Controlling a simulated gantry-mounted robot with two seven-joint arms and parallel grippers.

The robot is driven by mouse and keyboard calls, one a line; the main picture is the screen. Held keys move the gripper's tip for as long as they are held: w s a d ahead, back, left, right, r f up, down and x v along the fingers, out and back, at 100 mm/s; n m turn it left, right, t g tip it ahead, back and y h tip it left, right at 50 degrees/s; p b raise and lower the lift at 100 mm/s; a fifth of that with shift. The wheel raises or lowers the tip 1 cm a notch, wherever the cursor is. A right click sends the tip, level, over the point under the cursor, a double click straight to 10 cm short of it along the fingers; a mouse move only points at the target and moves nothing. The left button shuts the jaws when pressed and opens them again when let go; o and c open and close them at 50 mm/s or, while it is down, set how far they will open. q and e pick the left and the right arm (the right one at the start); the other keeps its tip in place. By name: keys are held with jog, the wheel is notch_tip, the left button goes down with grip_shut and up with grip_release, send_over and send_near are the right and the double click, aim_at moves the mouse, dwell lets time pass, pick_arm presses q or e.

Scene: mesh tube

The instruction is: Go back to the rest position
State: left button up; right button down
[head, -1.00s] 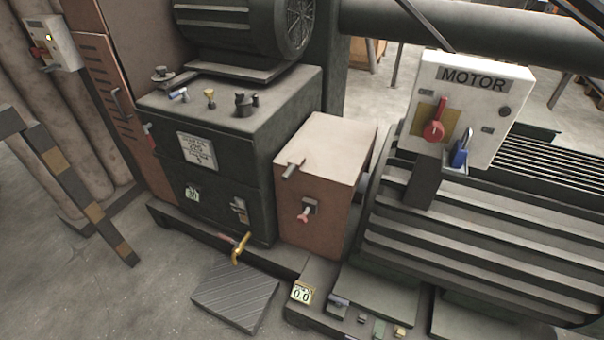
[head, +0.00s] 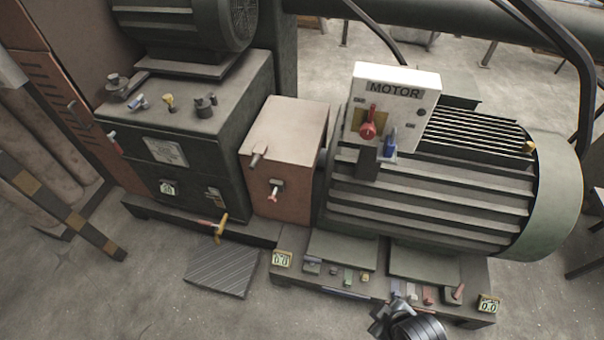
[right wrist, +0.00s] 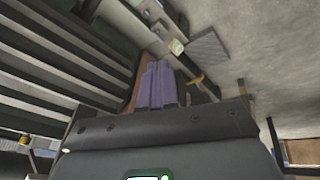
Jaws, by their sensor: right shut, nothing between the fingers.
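My right gripper (head: 394,312) comes in at the bottom of the head view, in front of the motor's base. In the right wrist view its purple-grey fingers (right wrist: 157,86) are together with nothing between them. It looks clear of the machine. My left gripper is in neither view.
The ribbed motor (head: 440,190) carries a white MOTOR box (head: 393,100) with a red switch. Small coloured levers and two number displays line the base (head: 470,312). A brown box (head: 285,150) and dark cabinet (head: 180,150) stand left. A striped plate (head: 222,272) lies on open floor.

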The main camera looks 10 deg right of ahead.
notch_tip(320, 180, up, 39)
jog(key=s+m+p, duration=0.1)
jog(key=m+p, duration=0.3)
jog(key=p, duration=3.4)
jog(key=shift+s+a+g, duration=0.2)
jog(key=shift+s+g, duration=0.1)
jog(key=shift+g, duration=0.1)
jog(key=shift+f, duration=0.1)
notch_tip(320, 180, down, 75)
jog(key=b, duration=7.5)
